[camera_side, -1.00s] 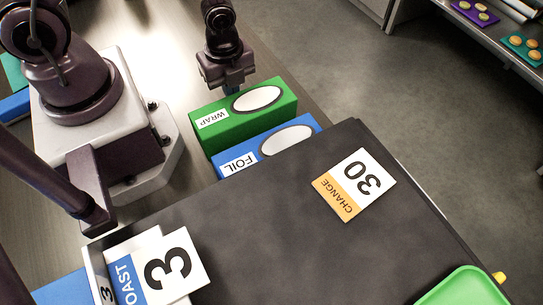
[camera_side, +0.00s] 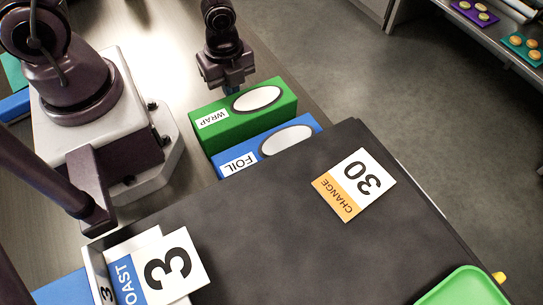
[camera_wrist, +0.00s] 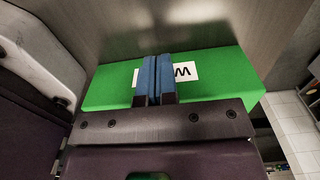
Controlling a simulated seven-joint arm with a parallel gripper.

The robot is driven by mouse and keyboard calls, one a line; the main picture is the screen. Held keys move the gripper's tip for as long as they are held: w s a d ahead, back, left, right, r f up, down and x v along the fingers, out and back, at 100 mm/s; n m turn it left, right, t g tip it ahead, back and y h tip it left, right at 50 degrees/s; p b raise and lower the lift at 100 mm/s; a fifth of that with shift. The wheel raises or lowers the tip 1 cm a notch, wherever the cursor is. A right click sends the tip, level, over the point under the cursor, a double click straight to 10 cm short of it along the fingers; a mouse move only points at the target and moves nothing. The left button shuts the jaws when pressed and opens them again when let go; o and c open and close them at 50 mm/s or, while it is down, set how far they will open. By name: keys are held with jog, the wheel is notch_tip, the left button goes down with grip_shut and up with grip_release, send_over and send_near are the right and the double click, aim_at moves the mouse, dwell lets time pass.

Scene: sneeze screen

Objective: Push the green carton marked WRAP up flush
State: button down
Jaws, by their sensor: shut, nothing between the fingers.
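The green carton marked WRAP (camera_side: 243,111) lies on the counter beside the blue carton marked FOIL (camera_side: 265,146), on its far side. The two look close together, with the WRAP carton's left end sticking out a little further left. My gripper (camera_side: 229,91) is at the far long side of the WRAP carton, and its fingertips are partly hidden behind it. In the wrist view, the shut blue fingers (camera_wrist: 155,78) show in front of the green carton (camera_wrist: 215,80) and cover part of its white label. I cannot tell whether they touch it.
A dark mat or board (camera_side: 270,225) fills the near area, touching or close to the FOIL carton. An orange and white CHANGE 30 card (camera_side: 354,185) lies on it. A ROAST 3 sign (camera_side: 170,268) stands at the near left. The counter (camera_side: 170,60) is clear beyond the WRAP carton.

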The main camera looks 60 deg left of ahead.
aim_at(237, 96)
jog(key=shift+d, duration=0.2)
jog(key=shift+d, duration=1.7)
jog(key=shift+a, duration=0.15)
jog(key=shift+a, duration=0.6)
notch_tip(237, 96, up, 9)
